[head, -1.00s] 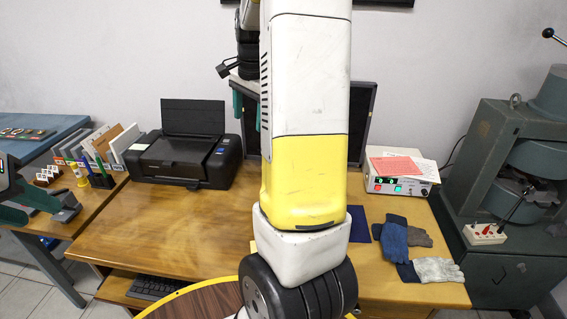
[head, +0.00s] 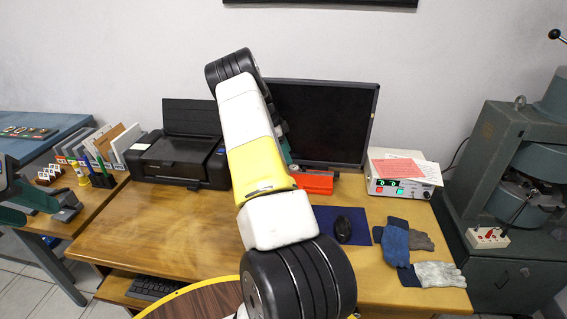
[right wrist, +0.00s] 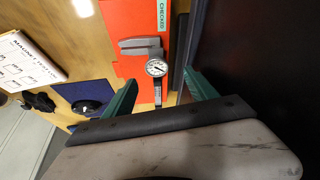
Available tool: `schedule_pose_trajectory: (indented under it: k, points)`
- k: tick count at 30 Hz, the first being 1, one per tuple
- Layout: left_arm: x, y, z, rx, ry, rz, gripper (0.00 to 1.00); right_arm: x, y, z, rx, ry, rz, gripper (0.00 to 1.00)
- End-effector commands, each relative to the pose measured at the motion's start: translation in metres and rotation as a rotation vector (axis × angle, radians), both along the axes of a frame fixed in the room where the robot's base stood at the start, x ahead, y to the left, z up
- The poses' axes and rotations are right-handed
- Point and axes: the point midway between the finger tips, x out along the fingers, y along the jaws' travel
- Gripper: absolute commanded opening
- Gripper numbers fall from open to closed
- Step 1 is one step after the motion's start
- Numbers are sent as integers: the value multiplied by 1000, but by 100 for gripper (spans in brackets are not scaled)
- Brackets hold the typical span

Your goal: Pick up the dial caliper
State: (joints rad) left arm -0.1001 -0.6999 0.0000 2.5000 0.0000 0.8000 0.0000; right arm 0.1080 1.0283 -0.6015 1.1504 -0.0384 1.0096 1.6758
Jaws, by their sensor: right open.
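The dial caliper (right wrist: 157,68) shows in the right wrist view, with a round white dial, grey jaws and a narrow beam. It lies on an orange-red case or board with a "CHECKED" label (right wrist: 163,15). My right gripper (right wrist: 160,76) is open, with its two green fingers apart on either side of the caliper in the picture. I cannot tell whether they touch it. In the head view my right arm partly hides the orange-red piece (head: 314,184), and the caliper cannot be made out there.
A dark monitor (head: 325,120) stands close behind and beside the right gripper. A black mouse (head: 342,229) lies on a blue mat (head: 360,220). A power supply box (head: 402,187), gloves (head: 425,272) and a printer (head: 180,160) are also on the desk. The desk's left-middle is clear.

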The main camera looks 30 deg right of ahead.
Motion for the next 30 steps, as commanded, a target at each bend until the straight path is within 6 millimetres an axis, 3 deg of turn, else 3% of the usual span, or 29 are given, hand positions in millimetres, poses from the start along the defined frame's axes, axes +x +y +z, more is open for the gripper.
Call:
schedule_pose_trajectory:
  k: [15, 22, 30]
  points:
    - [0, 0, 0, 0, 0, 0, 36, -15, -15, -57, 1, 0, 2, 66]
    - [0, 0, 0, 0, 0, 0, 36, -15, -15, -59, 2, -1, 3, 66]
    - [0, 0, 0, 0, 0, 0, 36, -15, -15, -59, 2, -1, 3, 13]
